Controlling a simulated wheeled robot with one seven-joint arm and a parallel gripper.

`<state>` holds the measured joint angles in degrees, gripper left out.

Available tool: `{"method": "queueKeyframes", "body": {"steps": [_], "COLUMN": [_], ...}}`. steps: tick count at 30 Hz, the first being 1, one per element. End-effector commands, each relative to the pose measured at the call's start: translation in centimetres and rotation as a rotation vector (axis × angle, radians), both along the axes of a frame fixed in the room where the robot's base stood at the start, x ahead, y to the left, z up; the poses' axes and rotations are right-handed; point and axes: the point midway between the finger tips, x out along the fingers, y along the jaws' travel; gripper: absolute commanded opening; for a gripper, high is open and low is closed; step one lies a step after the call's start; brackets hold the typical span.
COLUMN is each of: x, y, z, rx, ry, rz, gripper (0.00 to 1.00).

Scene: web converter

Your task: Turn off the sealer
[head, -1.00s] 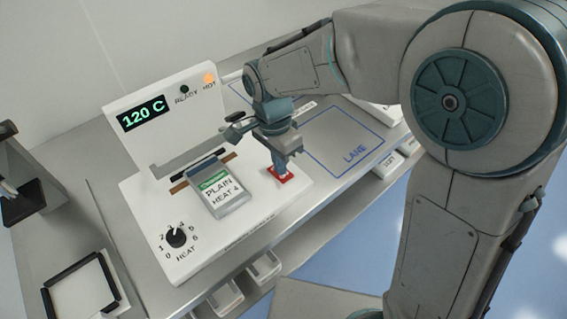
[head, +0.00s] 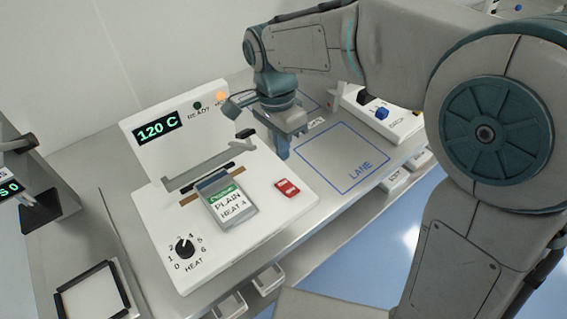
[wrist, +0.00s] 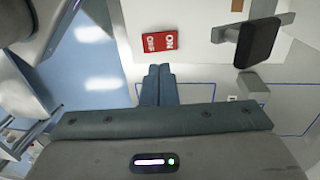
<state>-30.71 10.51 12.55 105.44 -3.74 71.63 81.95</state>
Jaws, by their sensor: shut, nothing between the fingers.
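The sealer is a white machine (head: 262,219) with a raised back panel. Its display (head: 157,127) reads 120 C. The HOT lamp (head: 221,97) glows orange and the READY lamp (head: 197,105) is dark. The red ON/OFF switch (head: 287,188) sits on its right front and also shows in the wrist view (wrist: 159,44); which side is pressed I cannot tell. My gripper (head: 284,155) is shut and empty, behind the switch and apart from it. In the wrist view its closed fingertips (wrist: 160,68) are close to the switch's edge.
A pouch marked PLAIN HEAT 4 (head: 233,206) lies on the sealer's front. A heat knob (head: 185,248) is at its front left. The sealer's black handle (wrist: 257,42) stands near my gripper. A blue LANE outline (head: 342,158) marks clear bench to the right.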

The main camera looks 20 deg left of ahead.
Motion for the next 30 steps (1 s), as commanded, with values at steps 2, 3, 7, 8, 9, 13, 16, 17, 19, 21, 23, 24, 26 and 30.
{"method": "queueKeyframes", "body": {"steps": [2, 3, 7, 8, 9, 13, 16, 17, 19, 21, 23, 24, 26, 30], "x": [0.2, 0.3, 0.3, 0.3, 0.4, 0.4, 0.3, 0.3, 0.3, 0.3, 0.3, 0.3, 0.3, 0.2], "y": [0.1, 0.2, 0.4, 0.4, 0.5, 0.5, 0.5, 0.5, 0.5, 0.5, 0.6, 0.6, 0.7, 1.0], "z": [1.6, 2.3, 3.8, 4.0, 4.2, 4.6, 4.6, 4.6, 4.6, 4.6, 4.8, 4.9, 5.1, 5.1], "rx": [0.003, 0.002, 0.002, 0.001, 0.001, 0.000, 0.001, 0.000, 0.000, -0.001, -0.006, -0.014, -0.029, -0.063], "ry": [-0.004, -0.003, -0.001, -0.001, -0.001, 0.000, 0.001, 0.000, 0.000, 0.001, 0.006, 0.013, 0.026, 0.051], "rz": [-0.002, -0.002, -0.001, 0.000, 0.000, 0.000, 0.000, 0.000, 0.000, 0.000, 0.001, 0.002, 0.002, 0.003], "gripper": [0.00, 0.00, 0.00, 0.00, 0.00, 0.00, 0.00, 0.00, 0.00, 0.00, 0.00, 0.00, 0.00, 0.00]}}
